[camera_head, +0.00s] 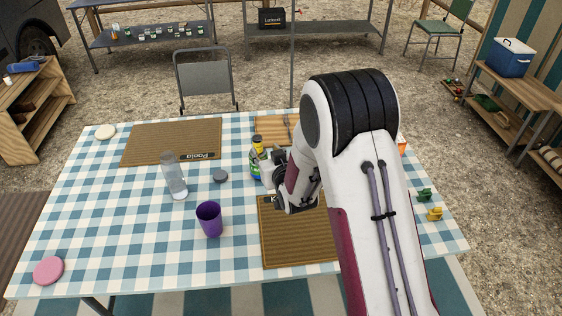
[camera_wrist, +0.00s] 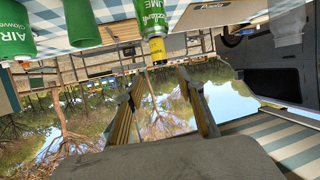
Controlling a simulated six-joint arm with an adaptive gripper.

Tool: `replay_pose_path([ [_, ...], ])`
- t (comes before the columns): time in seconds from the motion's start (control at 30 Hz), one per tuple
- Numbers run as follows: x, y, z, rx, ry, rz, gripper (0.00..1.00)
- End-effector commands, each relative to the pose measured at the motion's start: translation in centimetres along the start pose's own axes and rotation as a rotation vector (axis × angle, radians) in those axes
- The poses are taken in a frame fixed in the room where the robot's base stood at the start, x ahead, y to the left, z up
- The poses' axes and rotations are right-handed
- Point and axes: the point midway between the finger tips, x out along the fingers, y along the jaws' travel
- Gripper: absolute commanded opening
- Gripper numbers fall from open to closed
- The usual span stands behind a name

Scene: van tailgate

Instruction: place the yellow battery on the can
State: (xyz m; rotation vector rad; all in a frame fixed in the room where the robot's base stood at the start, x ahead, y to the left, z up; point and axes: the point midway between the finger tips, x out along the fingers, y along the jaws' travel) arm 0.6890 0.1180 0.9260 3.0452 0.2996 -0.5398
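The yellow battery (camera_head: 258,141) stands on top of a green and silver can (camera_head: 254,168) near the middle of the table. The wrist view shows the scene upside down, with the can (camera_wrist: 150,18) at the top and the battery (camera_wrist: 158,48) on its top end, apparently touching it. My gripper (camera_wrist: 158,80) is open. Its two fingers are apart with nothing between them, and the battery is beyond the tips, apart from them. In the head view my arm hides part of the area right of the can, and the fingers are hard to make out.
Green containers (camera_wrist: 82,22) stand near the can. A clear bottle (camera_head: 174,178), a purple cup (camera_head: 210,220) and a grey disc (camera_head: 220,175) are to its left. A brown mat (camera_head: 285,245) lies in front. A wooden board (camera_head: 268,124) lies behind. The left front cloth is mostly clear.

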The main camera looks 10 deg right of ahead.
Motion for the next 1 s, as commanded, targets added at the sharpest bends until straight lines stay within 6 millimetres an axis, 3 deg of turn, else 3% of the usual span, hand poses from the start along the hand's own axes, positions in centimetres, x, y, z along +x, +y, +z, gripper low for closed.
replay_pose_path([
  [0.27,-0.2,0.1,-0.3,0.0,-0.003,0.002,0.38],
  [0.47,-1.3,0.6,-1.7,0.002,-0.028,0.011,0.38],
  [0.67,-3.8,1.5,-3.9,0.006,-0.08,0.026,0.38],
  [1.0,-9.6,3.0,-7.0,0.017,-0.185,0.056,0.38],
])
